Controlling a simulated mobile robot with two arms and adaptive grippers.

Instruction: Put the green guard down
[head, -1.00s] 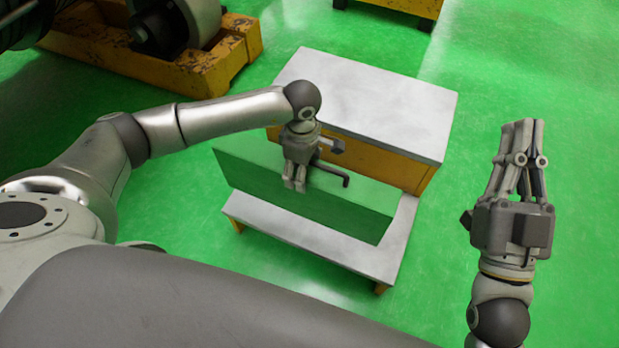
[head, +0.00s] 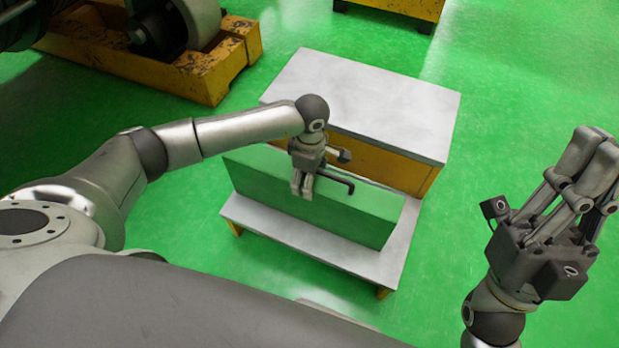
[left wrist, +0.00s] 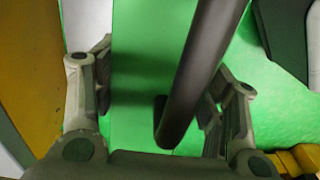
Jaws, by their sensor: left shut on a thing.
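The green guard (head: 345,217) is a long green block-like panel with a dark bent handle (head: 338,180) on top. It stands upright over the lower white step (head: 300,238) of the bench; I cannot tell whether its bottom edge touches the step.
The higher white top (head: 375,100) of the bench, with a yellow side, is right behind the guard. A yellow stand (head: 190,75) with a large dark machine part is at the upper left. Green floor (head: 500,120) is clear between the bench and my right gripper.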

